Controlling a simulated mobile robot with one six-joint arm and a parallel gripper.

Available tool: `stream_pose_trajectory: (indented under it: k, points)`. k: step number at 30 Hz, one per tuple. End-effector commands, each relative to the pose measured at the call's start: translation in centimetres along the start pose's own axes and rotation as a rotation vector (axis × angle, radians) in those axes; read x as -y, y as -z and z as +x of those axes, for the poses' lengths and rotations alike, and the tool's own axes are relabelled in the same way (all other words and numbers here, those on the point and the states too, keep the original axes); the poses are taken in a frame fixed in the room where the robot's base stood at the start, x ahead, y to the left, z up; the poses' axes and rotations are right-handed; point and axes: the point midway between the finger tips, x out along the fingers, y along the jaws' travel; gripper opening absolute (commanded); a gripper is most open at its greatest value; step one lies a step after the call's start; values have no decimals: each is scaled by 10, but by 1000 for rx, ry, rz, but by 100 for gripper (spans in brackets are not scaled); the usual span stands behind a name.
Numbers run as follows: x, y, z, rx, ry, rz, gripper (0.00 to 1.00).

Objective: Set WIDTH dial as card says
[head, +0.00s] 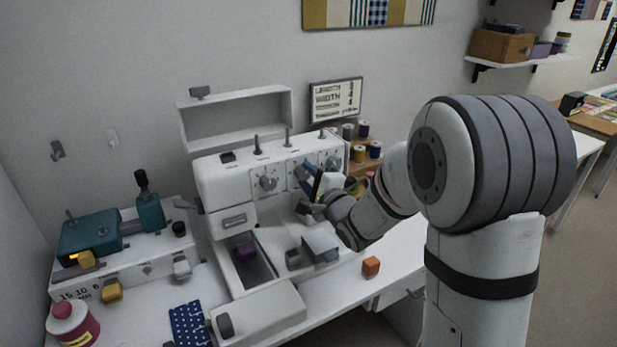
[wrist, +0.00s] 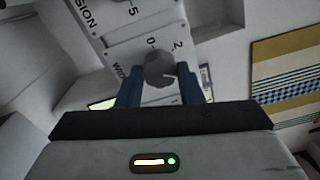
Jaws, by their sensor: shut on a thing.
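The white sewing machine (head: 225,185) stands on the table with a row of dials on its front. In the wrist view the WIDTH dial's grey knob (wrist: 159,69) sits between my gripper's (wrist: 160,76) two blue fingers, which are shut on it. The numbers 0 and 2 show above the knob, and a pale mark shows on its lower right; the rest of the scale is hidden. In the head view my gripper (head: 309,181) is at the middle dial and covers most of it. The card (head: 335,98) on the wall has a WIDTH line; its values are too small to read surely.
Another dial (head: 267,179) is left of my gripper and one (head: 333,163) is right of it. Thread spools (head: 375,149) stand on a rack behind my arm. An orange block (head: 371,266) lies on the table. A teal device (head: 90,236) stands at left.

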Motion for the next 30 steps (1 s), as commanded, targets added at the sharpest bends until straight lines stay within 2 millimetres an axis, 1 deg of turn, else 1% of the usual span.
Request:
stream_pose_trajectory:
  k: [12, 13, 18, 20, 21, 27, 30]
  points:
    - [-1, 1, 0, -2, -3, 7, 11]
    - [-1, 1, 0, -2, -3, 7, 36]
    - [-1, 0, 0, -2, -2, 6, 50]
    - [-1, 0, 0, -1, -1, 6, 55]
    - [-1, 0, 0, -1, -1, 6, 55]
    - [0, 0, -1, -1, -1, 5, 55]
    - [0, 0, -7, -1, -1, 5, 55]
